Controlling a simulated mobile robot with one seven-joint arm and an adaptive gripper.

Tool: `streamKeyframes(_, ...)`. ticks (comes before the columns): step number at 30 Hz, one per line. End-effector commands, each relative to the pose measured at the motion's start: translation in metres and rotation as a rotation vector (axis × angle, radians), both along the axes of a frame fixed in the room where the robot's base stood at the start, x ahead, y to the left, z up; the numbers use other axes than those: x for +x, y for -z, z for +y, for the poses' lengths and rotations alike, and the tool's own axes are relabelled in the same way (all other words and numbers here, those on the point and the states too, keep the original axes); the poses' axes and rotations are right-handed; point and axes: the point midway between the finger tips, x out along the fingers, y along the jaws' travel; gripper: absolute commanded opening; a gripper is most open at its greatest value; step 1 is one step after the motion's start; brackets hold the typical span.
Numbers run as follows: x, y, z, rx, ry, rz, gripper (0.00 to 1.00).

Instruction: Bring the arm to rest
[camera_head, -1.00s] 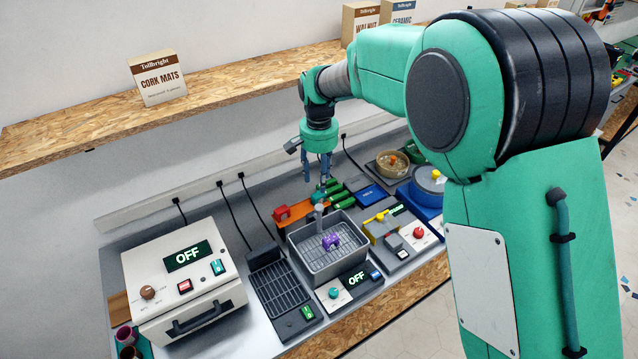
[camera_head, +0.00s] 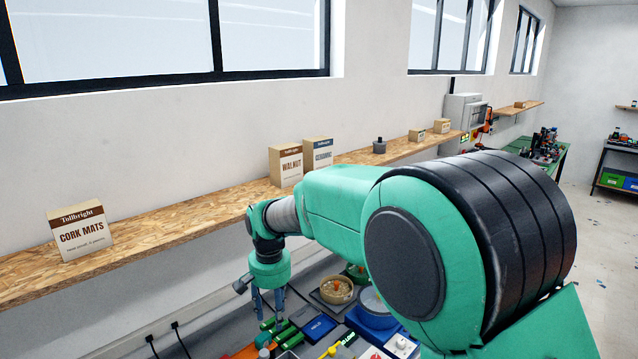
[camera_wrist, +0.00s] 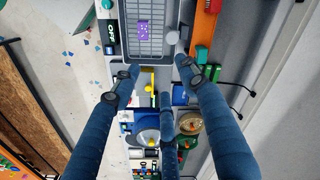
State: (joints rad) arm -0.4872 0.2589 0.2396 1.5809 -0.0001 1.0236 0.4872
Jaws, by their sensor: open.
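My gripper (camera_head: 268,300) hangs below the shelf at the end of my green arm, pointing down over the bench. In the wrist view its blue fingers (camera_wrist: 160,85) are spread apart with nothing held between them. Beneath them are a yellow-handled device and a blue box (camera_wrist: 180,94). A grey basin (camera_wrist: 150,30) with a purple part (camera_wrist: 144,30) in it lies at the top of the wrist view. My arm hides much of the bench in the head view.
A wooden shelf (camera_head: 150,232) runs along the wall above the bench, carrying a cork mats box (camera_head: 80,230), a walnut box (camera_head: 285,166) and a ceramic box (camera_head: 317,155). Near my gripper are green cylinders (camera_head: 285,335), a round tan bowl (camera_head: 337,290) and a blue round device (camera_head: 374,308).

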Motion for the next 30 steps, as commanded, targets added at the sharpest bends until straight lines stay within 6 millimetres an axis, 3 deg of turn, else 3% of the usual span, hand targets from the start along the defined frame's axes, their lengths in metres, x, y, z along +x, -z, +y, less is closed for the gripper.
streamKeyframes(6, -0.021, -0.037, -0.055, 0.021, 0.004, -0.050, 0.43)
streamKeyframes(15, -0.063, -0.076, -0.127, 0.040, 0.004, -0.122, 0.43)
streamKeyframes(30, -0.159, -0.105, -0.230, 0.045, 0.005, -0.248, 0.43)
